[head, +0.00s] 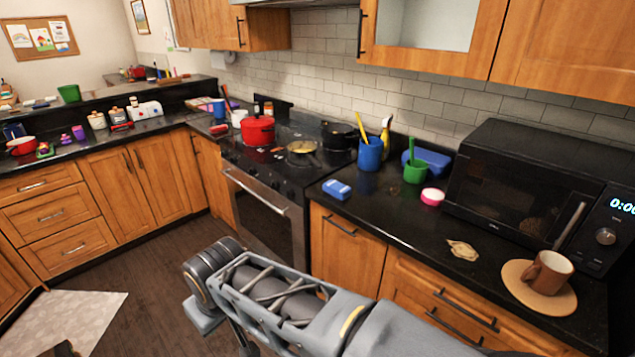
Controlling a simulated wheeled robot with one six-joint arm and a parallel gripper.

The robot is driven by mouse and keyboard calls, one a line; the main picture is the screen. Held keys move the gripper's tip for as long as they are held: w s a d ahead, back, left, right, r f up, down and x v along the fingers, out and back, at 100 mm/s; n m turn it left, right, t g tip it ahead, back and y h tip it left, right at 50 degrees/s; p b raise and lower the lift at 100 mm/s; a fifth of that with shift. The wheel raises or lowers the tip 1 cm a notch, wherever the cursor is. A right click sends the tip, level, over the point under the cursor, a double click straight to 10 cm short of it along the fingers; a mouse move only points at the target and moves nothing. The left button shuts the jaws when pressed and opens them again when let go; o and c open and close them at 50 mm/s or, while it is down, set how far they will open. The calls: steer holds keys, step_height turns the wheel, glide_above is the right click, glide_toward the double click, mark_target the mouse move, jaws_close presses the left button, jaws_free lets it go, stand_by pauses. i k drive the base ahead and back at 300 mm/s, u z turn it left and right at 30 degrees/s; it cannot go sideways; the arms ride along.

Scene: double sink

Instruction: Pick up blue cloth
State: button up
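No item is plainly recognisable as a blue cloth in the head view. A small blue item with a pale marking (337,189) lies flat on the counter right of the stove, near the front edge. I cannot tell whether either is cloth. My arm crosses the lower middle of the view, in front of the cabinets. My gripper's fingers do not show.
A microwave (525,195) and brown mug (548,271) are at right. A red pot (258,130) sits on the stove. Counter around the small blue item is clear.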

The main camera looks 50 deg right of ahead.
mark_target(340, 192)
steer(key=z, duration=0.4)
steer(key=i, duration=0.95)
steer(key=z, duration=1.25)
steer(key=i, duration=0.6)
steer(key=z, duration=0.55)
